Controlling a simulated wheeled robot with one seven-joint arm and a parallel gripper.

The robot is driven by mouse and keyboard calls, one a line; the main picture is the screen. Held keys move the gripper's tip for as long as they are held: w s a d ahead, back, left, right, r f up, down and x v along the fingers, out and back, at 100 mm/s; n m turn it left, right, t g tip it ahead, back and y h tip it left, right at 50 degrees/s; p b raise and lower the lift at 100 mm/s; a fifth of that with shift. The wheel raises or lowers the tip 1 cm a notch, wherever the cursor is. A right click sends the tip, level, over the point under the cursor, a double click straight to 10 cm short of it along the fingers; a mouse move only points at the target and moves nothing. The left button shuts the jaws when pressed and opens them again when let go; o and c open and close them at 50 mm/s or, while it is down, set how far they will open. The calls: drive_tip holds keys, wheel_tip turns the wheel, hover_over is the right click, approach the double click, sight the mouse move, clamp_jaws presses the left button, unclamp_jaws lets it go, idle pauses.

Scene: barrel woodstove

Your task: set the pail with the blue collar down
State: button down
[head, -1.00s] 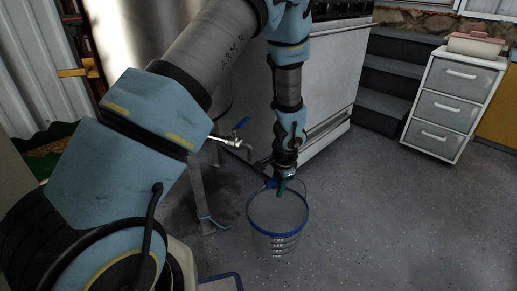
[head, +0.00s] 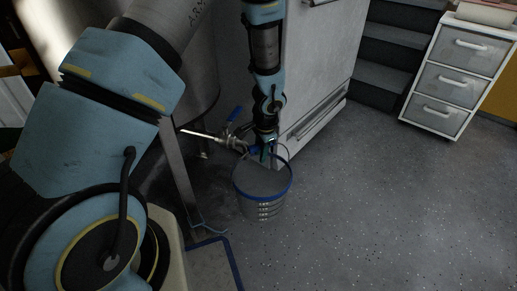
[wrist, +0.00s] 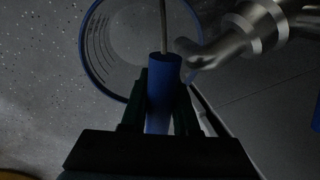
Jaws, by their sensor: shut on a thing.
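The pail with the blue collar (head: 262,204) is clear-sided with a wire bail, and stands upright in the head view. My gripper (head: 268,152) is above it, shut on the blue grip of its bail. In the wrist view, that blue grip (wrist: 163,85) lies between the fingers of my gripper (wrist: 158,115), and the pail's round rim (wrist: 84,48) shows behind it. I cannot tell whether the pail's base touches the floor.
A metal tap (head: 225,141) with a blue lever is close beside the bail, left of my gripper; its spout (wrist: 215,50) nearly meets the grip in the wrist view. A white cabinet (head: 325,55) stands behind. Speckled floor (head: 390,200) is open to the right; drawers (head: 450,80) stand farther off.

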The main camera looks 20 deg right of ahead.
wheel_tip(320, 180, down, 7)
drive_tip(key=b, duration=0.5)
drive_tip(key=shift+r+b, duration=0.15)
drive_tip(key=shift+b, duration=0.2)
drive_tip(key=shift+f+b, duration=0.65)
drive_tip(key=shift+f, duration=0.35)
idle(0.7)
drive_tip(key=c, duration=0.6)
unclamp_jaws()
